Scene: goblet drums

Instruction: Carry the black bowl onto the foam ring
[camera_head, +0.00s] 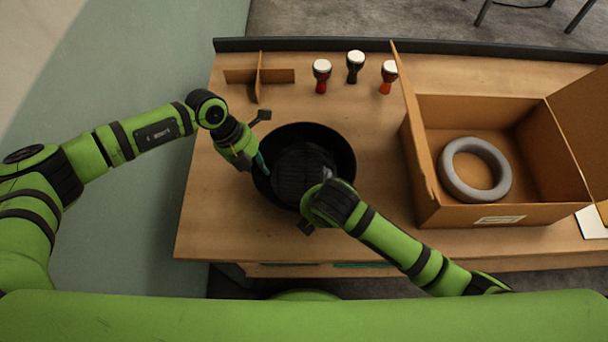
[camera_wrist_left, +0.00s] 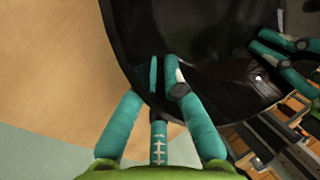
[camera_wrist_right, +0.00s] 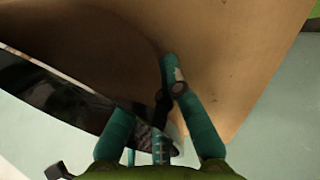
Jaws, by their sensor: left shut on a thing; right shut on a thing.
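The wide black bowl (camera_head: 338,150) is at the middle of the table, in front of the drums. My left gripper (camera_head: 262,162) is shut on its left rim; the left wrist view shows the bowl's wall (camera_wrist_left: 130,45) between the fingers (camera_wrist_left: 165,78). My right gripper is shut on the bowl's near right rim, mostly hidden by its own wrist in the head view. The right wrist view shows the bowl (camera_wrist_right: 60,98) by the fingers (camera_wrist_right: 148,105). Whether the bowl touches the table is unclear. The grey foam ring (camera_head: 449,172) lies flat inside the cardboard box.
The open cardboard box (camera_head: 455,216) stands right of the bowl, flaps raised. Three small goblet drums (camera_head: 321,77) (camera_head: 355,68) (camera_head: 388,78) stand at the back. A crossed cardboard divider (camera_head: 260,78) is back left. Bare table (camera_head: 385,160) lies between bowl and box.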

